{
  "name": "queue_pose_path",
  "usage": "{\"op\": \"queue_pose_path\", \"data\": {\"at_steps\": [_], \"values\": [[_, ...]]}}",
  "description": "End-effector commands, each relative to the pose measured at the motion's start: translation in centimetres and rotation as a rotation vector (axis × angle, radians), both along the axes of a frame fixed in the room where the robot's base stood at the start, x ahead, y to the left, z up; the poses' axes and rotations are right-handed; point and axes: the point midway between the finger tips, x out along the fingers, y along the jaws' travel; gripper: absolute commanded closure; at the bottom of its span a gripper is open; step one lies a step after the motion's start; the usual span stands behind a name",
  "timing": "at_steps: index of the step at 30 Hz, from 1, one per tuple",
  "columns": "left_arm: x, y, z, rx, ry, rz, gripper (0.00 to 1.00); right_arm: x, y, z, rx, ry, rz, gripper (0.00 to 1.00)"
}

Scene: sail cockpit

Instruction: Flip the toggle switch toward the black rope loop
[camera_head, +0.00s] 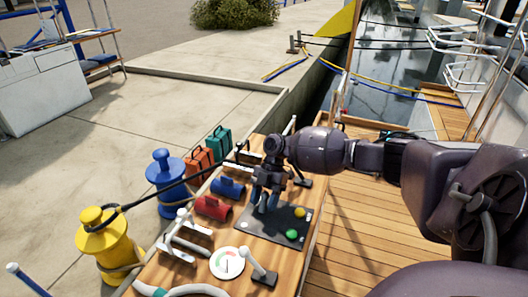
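My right gripper (267,204) comes in from the right and points down at the black panel (262,232). Its fingertips are at the panel's upper left part. I cannot make out the toggle switch; the gripper may be covering it. A green button (292,234) and a yellow button (299,212) sit on the panel, to the right of the fingers. The fingers are too small and dark to tell whether they are open or shut. The black rope loop (104,221) goes around the yellow bollard (106,250) at the left, and its rope runs toward the panel. My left gripper is not in view.
A blue bollard (165,180) and orange (201,164) and green (218,143) cases stand beyond. A round gauge (227,262) and a white-handled lever (262,268) are in front. Wooden deck (350,235) lies right.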

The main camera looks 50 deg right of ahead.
Motion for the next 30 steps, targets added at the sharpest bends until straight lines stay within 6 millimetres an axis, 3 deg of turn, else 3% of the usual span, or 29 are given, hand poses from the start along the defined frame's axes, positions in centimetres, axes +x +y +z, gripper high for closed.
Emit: {"op": "queue_pose_path", "data": {"at_steps": [8,13,20,30], "values": [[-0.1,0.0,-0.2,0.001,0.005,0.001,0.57,0.0,0.0,0.1,0.0,-0.001,0.001,0.48],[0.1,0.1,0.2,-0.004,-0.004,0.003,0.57,0.1,0.0,1.4,0.0,-0.006,0.001,0.48],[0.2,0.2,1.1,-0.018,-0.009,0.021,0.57,0.1,0.0,5.8,0.001,-0.011,0.002,0.48],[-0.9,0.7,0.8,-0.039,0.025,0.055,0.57,0.1,0.0,12.6,-0.001,-0.011,0.001,0.48]]}}
